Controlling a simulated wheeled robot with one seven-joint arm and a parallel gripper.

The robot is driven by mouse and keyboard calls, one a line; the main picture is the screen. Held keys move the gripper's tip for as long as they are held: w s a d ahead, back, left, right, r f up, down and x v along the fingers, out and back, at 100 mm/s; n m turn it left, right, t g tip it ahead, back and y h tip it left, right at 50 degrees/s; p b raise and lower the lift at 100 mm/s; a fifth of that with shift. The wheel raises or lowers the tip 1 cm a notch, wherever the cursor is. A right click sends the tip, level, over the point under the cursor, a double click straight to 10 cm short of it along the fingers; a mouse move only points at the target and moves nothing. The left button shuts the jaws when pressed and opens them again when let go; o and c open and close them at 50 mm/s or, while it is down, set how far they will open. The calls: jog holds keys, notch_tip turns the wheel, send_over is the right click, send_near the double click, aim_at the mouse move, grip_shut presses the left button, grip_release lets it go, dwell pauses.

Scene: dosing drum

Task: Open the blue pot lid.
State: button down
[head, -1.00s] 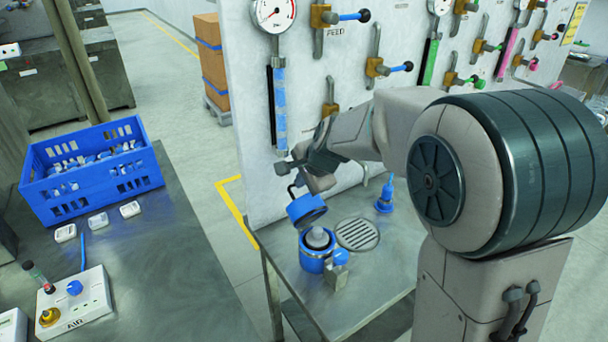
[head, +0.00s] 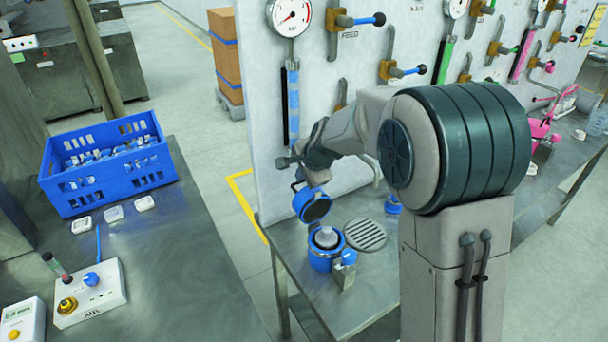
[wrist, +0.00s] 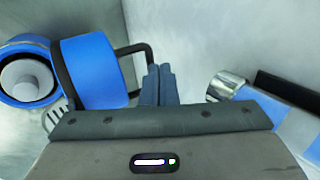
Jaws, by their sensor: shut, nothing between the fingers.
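The blue pot (head: 322,258) stands on the metal bench, its mouth uncovered, with a pale rounded piece inside. Its blue lid (head: 313,204) stands raised and tipped back at the pot's far side, its dark underside showing. In the wrist view the pot (wrist: 28,98) is at the left, with the lid (wrist: 92,72) beside it. The lid's black handle (wrist: 124,50) reaches toward my fingers. My gripper (wrist: 158,72) is shut and empty close beside this handle; I cannot tell whether they touch. In the head view its fingertips are hard to make out behind the lid.
A round drain grate (head: 365,234) and a small metal block (head: 343,273) are near the pot. The panel (head: 262,130) with gauges and valves rises behind. A blue crate (head: 108,165) and a socket box (head: 90,292) are on the left table.

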jog(key=shift+r, duration=0.1)
dwell(0.4)
jog(key=p+v, duration=0.1)
jog(key=v, duration=0.4)
jog(key=shift+w+r+p, duration=0.1)
jog(key=shift+r+p, duration=0.1)
jog(key=shift+p, duration=0.1)
notch_tip(320, 180, up, 8)
jog(key=s, duration=0.2)
jog(key=s+d+f+n+g+h, duration=0.1)
jog(key=s+d+f+n+h, duration=0.1)
jog(key=s+d+n, duration=0.3)
jog(key=s+d+f+n+g+h, duration=0.1)
jog(key=s+d+f+n, duration=0.3)
jog(key=s+d, duration=0.9)
jog(key=s+n+h, duration=0.1)
jog(key=s+n, duration=0.1)
jog(key=s, duration=0.8)
jog(key=shift+b, duration=0.4)
